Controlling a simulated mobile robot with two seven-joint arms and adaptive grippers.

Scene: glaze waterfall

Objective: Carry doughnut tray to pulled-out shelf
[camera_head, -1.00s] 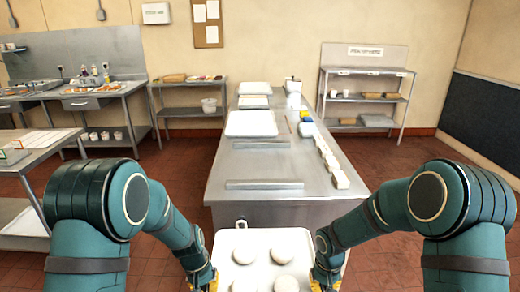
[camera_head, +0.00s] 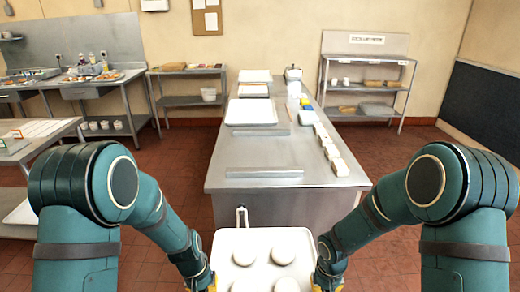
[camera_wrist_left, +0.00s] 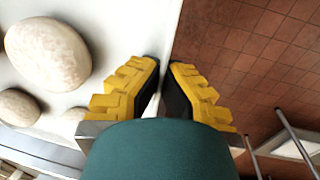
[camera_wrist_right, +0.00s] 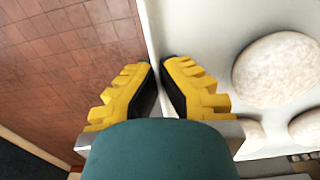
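The white doughnut tray (camera_head: 262,236) hangs in front of me at the bottom of the head view, with several pale round doughnuts (camera_head: 283,254) on it. My left gripper (camera_head: 207,288) is at the tray's left edge; in the left wrist view its yellow fingers (camera_wrist_left: 163,80) close on the tray's rim. My right gripper (camera_head: 322,286) is at the right edge; in the right wrist view its yellow fingers (camera_wrist_right: 160,82) close on the opposite rim. In the head view the fingertips are partly cut off by the frame's bottom.
A long steel table (camera_head: 262,153) stands ahead, with white trays (camera_head: 251,112) and several white blocks (camera_head: 333,157) on it. A shelf rack (camera_head: 365,88) is at the back right and another shelf (camera_head: 187,100) at the back left.

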